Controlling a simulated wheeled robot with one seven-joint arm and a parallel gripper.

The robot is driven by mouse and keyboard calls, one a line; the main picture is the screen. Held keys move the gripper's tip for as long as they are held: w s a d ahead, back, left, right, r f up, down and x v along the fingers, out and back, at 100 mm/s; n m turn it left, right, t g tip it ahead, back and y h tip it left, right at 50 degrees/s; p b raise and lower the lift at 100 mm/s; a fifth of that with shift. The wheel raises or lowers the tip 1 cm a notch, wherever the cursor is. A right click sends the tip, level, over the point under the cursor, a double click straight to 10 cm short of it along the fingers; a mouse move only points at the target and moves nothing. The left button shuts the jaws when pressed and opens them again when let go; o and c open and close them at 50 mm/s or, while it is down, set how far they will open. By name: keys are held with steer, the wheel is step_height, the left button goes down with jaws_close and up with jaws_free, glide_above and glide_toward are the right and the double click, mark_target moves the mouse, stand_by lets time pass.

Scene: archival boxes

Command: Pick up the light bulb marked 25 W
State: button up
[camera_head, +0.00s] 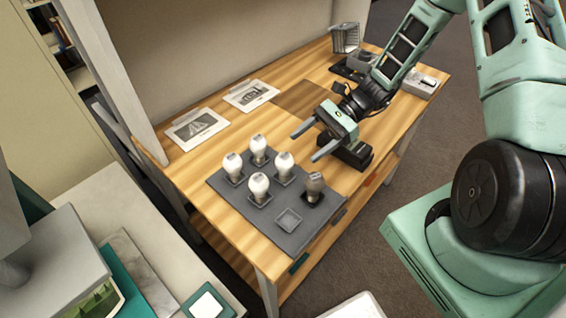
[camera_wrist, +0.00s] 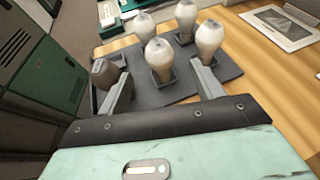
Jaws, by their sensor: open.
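Several light bulbs stand upright in square holders on a dark grey mat (camera_head: 265,222) on the wooden table. Pale bulbs stand at the left (camera_head: 233,165), back (camera_head: 259,148), right (camera_head: 284,164) and front (camera_head: 258,187). A darker grey-brown bulb (camera_head: 314,184) stands at the mat's right edge. No wattage marking is legible. My gripper (camera_head: 303,147) is open and empty, behind and right of the mat, its fingers pointing toward the bulbs. In the wrist view, a pale bulb (camera_wrist: 159,58) appears between the open fingers, beyond their tips. The darker bulb (camera_wrist: 104,73) is beside the left finger, partly hidden.
Two printed sheets (camera_head: 196,129) (camera_head: 251,95) lie at the table's back edge. A wire holder (camera_head: 346,37) and a white box (camera_head: 424,82) stand at the far end. A white counter (camera_head: 80,215) is at left.

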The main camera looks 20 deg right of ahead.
mark_target(284, 168)
steer(key=p+x, duration=0.2)
steer(key=x, duration=0.8)
steer(key=shift+a+f, duration=0.15)
steer(key=shift+f, duration=0.05)
steer(key=shift+c, duration=0.4)
steer(key=c, duration=1)
